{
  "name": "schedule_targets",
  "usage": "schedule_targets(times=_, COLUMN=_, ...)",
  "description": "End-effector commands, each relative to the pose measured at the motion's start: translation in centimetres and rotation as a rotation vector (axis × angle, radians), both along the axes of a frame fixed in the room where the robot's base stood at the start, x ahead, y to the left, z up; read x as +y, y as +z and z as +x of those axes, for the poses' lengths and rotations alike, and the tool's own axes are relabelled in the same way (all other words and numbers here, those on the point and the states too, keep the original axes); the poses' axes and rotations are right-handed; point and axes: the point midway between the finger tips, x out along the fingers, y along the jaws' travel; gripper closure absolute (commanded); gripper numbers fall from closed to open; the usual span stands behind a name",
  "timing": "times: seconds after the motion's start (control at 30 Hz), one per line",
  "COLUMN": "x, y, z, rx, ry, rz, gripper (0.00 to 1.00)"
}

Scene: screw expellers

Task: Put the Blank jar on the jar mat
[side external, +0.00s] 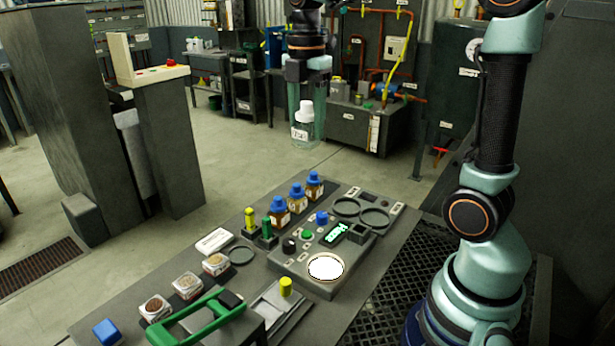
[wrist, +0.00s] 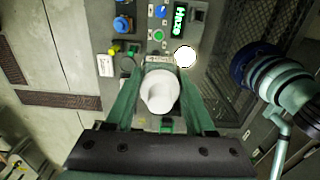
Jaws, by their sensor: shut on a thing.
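A clear jar (side external: 302,134) with a white cap and a pale label hangs upright in the air above the bench. The label is too small to read surely. My gripper (side external: 306,112) is shut on the jar, with one green finger on each side. In the wrist view the white cap (wrist: 160,92) fills the space between the fingers. Dark flat rings lie on the bench: one at the left of the panel (side external: 242,255) and two at the back, at left (side external: 346,207) and right (side external: 375,219). I cannot tell which is the jar mat.
Three brown bottles with blue caps (side external: 297,198) stand on the bench's back left. The control panel (side external: 300,262) has knobs, a green display (side external: 348,233) and a bright round plate (side external: 325,267). Sample dishes (side external: 187,285) and a green-handled tool (side external: 195,318) occupy the front left.

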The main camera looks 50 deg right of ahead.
Motion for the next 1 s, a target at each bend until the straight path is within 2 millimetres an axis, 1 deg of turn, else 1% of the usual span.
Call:
schedule_targets(times=0.03, x=-1.2, y=0.1, z=1.3, rx=0.003, ry=-0.005, rz=0.001, gripper=1.00)
schedule_targets(times=0.2, x=-5.0, y=0.5, z=4.9, rx=0.002, ry=-0.005, rz=0.001, gripper=1.00)
schedule_targets(times=0.37, x=-8.9, y=0.1, z=7.6, rx=0.003, ry=-0.005, rz=0.001, gripper=1.00)
schedule_targets(times=0.5, x=-12.5, y=-0.7, z=9.4, rx=0.004, ry=-0.005, rz=0.002, gripper=1.00)
schedule_targets(times=0.7, x=-17.9, y=-2.6, z=11.0, rx=0.003, ry=-0.005, rz=0.002, gripper=1.00)
schedule_targets(times=0.8, x=-20.4, y=-3.7, z=11.3, rx=0.003, ry=-0.005, rz=0.002, gripper=1.00)
schedule_targets(times=0.9, x=-22.6, y=-4.8, z=11.3, rx=0.002, ry=-0.004, rz=0.002, gripper=1.00)
schedule_targets(times=1.0, x=-24.2, y=-5.7, z=11.2, rx=0.002, ry=-0.003, rz=0.002, gripper=1.00)
